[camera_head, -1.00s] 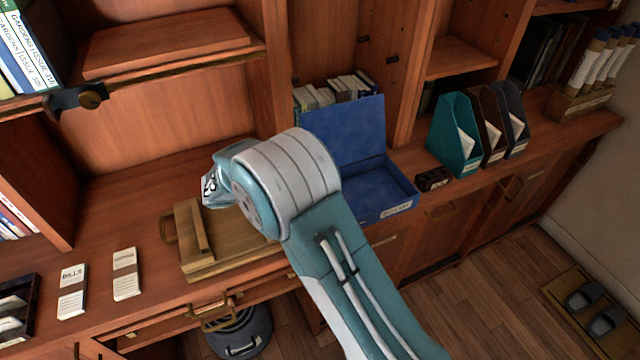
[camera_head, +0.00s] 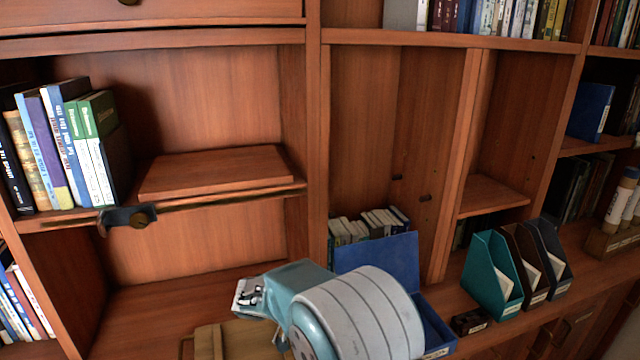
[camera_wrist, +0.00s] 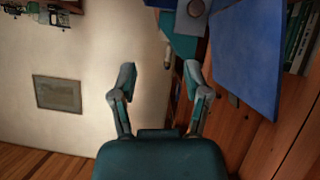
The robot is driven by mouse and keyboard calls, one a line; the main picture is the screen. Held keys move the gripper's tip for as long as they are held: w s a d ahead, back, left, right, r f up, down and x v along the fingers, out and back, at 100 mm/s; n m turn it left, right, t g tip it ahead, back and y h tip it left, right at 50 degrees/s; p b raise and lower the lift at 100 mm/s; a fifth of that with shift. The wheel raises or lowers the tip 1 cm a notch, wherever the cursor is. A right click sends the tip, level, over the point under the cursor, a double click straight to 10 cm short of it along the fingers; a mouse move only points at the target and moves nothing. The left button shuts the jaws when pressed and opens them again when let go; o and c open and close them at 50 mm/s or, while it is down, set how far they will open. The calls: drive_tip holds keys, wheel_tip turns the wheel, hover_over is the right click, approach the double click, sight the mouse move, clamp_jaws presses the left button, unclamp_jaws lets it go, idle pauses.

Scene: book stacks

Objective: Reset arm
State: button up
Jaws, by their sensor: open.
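My gripper (camera_wrist: 159,80) shows in the wrist view with its two fingers spread apart and nothing between them. In the head view my arm, white and teal, is folded at the bottom centre, in front of the counter, and the gripper fingers are not visible there. The open blue box (camera_head: 435,325) stands on the counter just right of my arm, its lid raised; the blue lid also shows at the upper right of the wrist view (camera_wrist: 247,55). My arm hides part of the box and part of a wooden case (camera_head: 240,341).
Teal, brown and dark file holders (camera_head: 492,275) stand on the counter at right, near a small dark block (camera_head: 469,322). Books (camera_head: 75,150) fill the left shelf, beside a wooden board (camera_head: 215,172). A metal-ended rod (camera_head: 140,216) runs along the shelf edge.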

drive_tip(key=s+d+r+n+g+y, duration=0.2)
drive_tip(key=s+d+r+n+y, duration=0.4)
drive_tip(key=s+d+r, duration=0.5)
drive_tip(key=s+d+r+n+t+y, duration=0.1)
drive_tip(key=s+n+t+y, duration=0.3)
drive_tip(key=s, duration=1.1)
drive_tip(key=n+y, duration=0.1)
drive_tip(key=n, duration=0.2)
drive_tip(key=shift+r+t+y, duration=0.25)
drive_tip(key=shift+t+y, duration=0.15)
drive_tip(key=shift+a, duration=0.1)
